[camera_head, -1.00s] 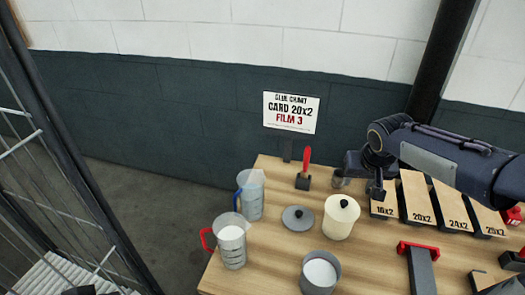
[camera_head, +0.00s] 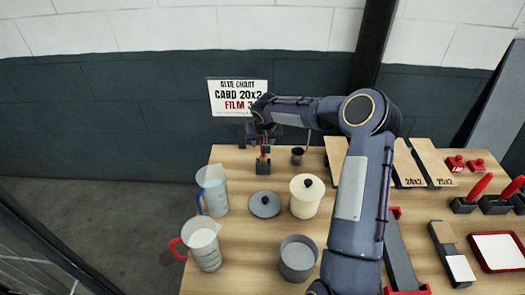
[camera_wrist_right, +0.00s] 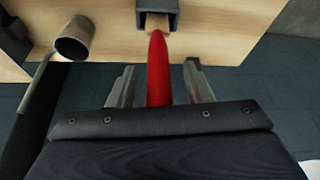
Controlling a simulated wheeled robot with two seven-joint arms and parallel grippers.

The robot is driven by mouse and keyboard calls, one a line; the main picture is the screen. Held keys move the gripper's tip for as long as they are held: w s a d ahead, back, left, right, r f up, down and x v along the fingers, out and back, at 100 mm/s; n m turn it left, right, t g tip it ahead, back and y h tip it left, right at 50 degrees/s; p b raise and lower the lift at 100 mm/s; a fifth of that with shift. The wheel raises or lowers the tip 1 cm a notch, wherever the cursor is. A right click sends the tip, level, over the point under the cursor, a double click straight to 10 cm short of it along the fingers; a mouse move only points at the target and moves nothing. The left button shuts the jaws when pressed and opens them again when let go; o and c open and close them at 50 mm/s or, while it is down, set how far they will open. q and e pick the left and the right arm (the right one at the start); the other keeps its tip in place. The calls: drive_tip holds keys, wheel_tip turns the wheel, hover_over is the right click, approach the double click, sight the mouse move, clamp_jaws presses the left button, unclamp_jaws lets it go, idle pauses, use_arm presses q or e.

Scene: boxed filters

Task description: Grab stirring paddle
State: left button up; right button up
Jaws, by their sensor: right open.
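The stirring paddle appears as a red handle (camera_wrist_right: 158,62) standing in a dark grey holder (camera_wrist_right: 171,18). In the head view the holder (camera_head: 263,167) is at the back left of the table, with a little of the red handle (camera_head: 264,149) showing above it. My right gripper (camera_head: 262,137) is above the holder at the handle. In the right wrist view its two fingers (camera_wrist_right: 160,80) are open, one on each side of the handle, with gaps visible. The paddle's lower end is hidden in the holder. My left gripper is not in view.
A small metal cup (camera_head: 297,155) stands right of the holder. A grey lid (camera_head: 264,204), a cream pot (camera_head: 306,196), a grey pot (camera_head: 297,258) and two jugs (camera_head: 213,190) (camera_head: 203,245) stand nearer. Sloped boards (camera_head: 433,162) are to the right.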

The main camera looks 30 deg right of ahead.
drive_tip(key=shift+w+d+f, duration=0.1)
drive_tip(key=shift+f, duration=0.25)
drive_tip(key=shift+c, duration=0.4)
clamp_jaws()
drive_tip(key=shift+r, duration=0.1)
